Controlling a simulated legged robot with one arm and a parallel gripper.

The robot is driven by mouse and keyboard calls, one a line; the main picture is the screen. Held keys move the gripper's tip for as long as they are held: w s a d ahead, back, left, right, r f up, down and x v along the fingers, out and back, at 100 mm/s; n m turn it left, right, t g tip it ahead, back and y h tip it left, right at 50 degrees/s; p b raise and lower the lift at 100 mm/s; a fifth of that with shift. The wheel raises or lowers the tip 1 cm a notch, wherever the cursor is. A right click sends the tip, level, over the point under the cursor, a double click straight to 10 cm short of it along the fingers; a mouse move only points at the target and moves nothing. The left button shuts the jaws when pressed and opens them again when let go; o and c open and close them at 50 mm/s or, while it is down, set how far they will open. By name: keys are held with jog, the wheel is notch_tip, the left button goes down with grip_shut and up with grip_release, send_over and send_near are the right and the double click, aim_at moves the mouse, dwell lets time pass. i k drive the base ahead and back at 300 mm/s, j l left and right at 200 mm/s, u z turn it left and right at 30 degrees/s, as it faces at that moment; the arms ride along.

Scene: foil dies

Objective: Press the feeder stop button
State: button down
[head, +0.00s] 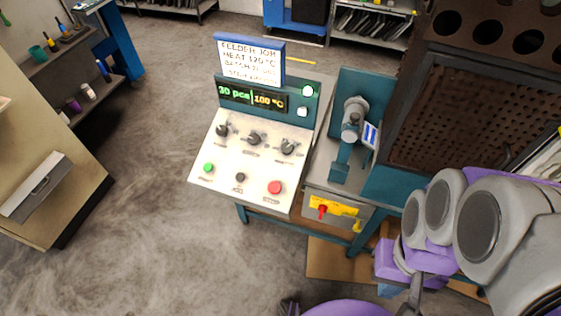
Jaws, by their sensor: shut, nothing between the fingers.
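The control panel (222,187) has a sloped cream face on a teal stand at centre. Along its lower edge are a green button (208,168), a small dark button (240,177) and a larger red button (275,187). Their labels are too small to read, so I cannot confirm which is the feeder stop. My gripper (413,294) shows as a slim grey shape at the lower right, below my arm's purple and grey links. It is shut and empty, to the right of the panel and apart from the buttons.
Three dark knobs sit above the buttons. The display (252,97) reads 30 pcs and 100 °C, below a feeder job sign (250,62). A red switch on a yellow plate (335,206), a teal press (350,140) and a perforated cabinet (455,110) stand right.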

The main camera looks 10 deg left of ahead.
aim_at(275, 187)
jog(key=k+j+z, duration=0.4)
jog(key=k+z, duration=0.2)
jog(key=k, duration=0.25)
